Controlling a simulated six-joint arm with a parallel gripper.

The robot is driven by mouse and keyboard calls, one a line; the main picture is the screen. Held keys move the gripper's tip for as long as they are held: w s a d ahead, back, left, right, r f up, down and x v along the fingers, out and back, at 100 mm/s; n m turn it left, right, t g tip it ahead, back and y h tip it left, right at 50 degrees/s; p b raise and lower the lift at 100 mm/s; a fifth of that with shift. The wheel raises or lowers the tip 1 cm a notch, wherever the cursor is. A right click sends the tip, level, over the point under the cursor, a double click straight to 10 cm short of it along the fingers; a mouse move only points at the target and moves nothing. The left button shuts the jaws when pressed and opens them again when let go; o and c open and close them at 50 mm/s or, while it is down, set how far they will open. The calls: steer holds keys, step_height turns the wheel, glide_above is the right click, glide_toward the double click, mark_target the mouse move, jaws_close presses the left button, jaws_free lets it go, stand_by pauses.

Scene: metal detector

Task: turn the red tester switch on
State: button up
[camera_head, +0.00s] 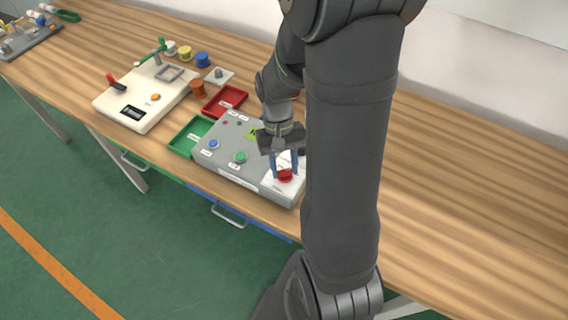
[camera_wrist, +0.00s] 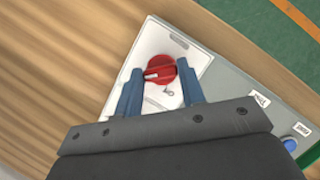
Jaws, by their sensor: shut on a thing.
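The red tester switch (camera_wrist: 160,70) is a round red knob with a white pointer mark, set on a white panel (camera_wrist: 150,40) at the end of the grey tester box (camera_head: 225,165). The pointer mark lies toward the left side of the knob in the wrist view. The switch also shows in the head view (camera_head: 285,175), low between the fingers. My gripper (camera_wrist: 161,82) points down over the panel, its blue fingers shut on the switch from both sides. Small print beside the knob is partly hidden and too small to read.
The grey box also bears a blue button (camera_head: 213,144) and a green button (camera_head: 240,157). A green tray (camera_head: 188,137) and a red tray (camera_head: 225,100) stand beside and behind it. A cream device (camera_head: 145,98) and several spools are further left. The table right of my arm is clear.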

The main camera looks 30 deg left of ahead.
stand_by(0.3)
steer(key=o, duration=1)
steer(key=v, duration=1.7)
steer(key=shift+a+r, duration=0.15)
steer(key=shift+a, duration=0.05)
steer(key=x, duration=1.7)
steer(key=shift+d, duration=0.2)
